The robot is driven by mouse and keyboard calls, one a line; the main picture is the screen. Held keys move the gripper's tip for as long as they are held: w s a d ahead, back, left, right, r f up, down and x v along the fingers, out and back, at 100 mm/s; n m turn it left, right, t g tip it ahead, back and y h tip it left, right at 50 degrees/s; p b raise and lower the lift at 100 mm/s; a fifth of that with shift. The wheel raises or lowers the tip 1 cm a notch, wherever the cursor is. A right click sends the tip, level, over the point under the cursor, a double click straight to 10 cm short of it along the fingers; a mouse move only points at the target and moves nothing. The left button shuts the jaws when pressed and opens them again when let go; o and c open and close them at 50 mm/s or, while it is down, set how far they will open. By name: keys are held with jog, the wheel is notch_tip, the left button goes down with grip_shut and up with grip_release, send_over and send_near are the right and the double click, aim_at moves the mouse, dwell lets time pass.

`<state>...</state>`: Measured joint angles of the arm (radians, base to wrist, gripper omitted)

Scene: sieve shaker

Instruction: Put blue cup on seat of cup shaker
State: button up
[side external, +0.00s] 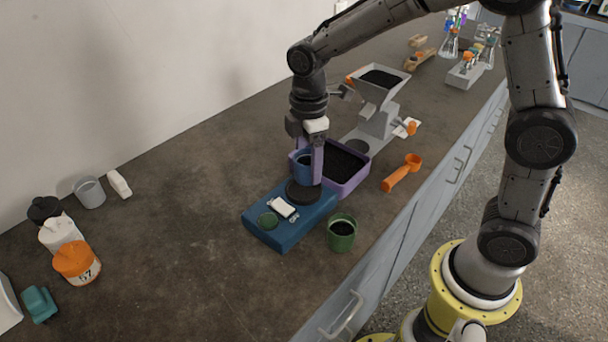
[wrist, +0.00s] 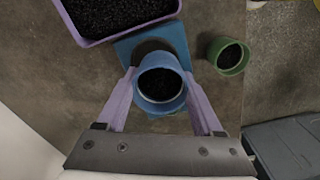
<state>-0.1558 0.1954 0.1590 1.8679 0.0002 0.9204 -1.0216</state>
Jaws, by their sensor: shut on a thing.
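The blue cup (wrist: 160,104) is upright between the purple fingers of my gripper (wrist: 160,78) and holds black grains. In the side view the cup (side external: 303,171) is partly hidden by the fingers of my gripper (side external: 307,176). The blue cup shaker (side external: 265,226) lies flat on the counter. Its round black seat (side external: 303,194) is just below the cup; I cannot tell whether they touch. In the wrist view the shaker (wrist: 178,36) extends beyond the cup, which covers part of it.
A green cup (side external: 341,233) with dark grains stands close beside the shaker. A purple tray (side external: 350,183) of black grains is just behind the shaker. An orange scoop (side external: 399,175) lies near the counter's edge. Bottles (side external: 76,262) stand at left; the counter between is clear.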

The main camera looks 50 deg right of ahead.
aim_at(304, 177)
jog(key=shift+w+f, duration=0.25)
jog(key=shift+w+a+f, duration=0.1)
jog(key=shift+w+f, duration=0.05)
jog(key=shift+f, duration=0.75)
jog(key=shift+w+f, duration=0.1)
jog(key=shift+f, duration=0.8)
jog(key=shift+f, duration=0.1)
jog(key=o, duration=1.4)
jog(key=shift+f, duration=0.1)
jog(key=shift+o, duration=0.2)
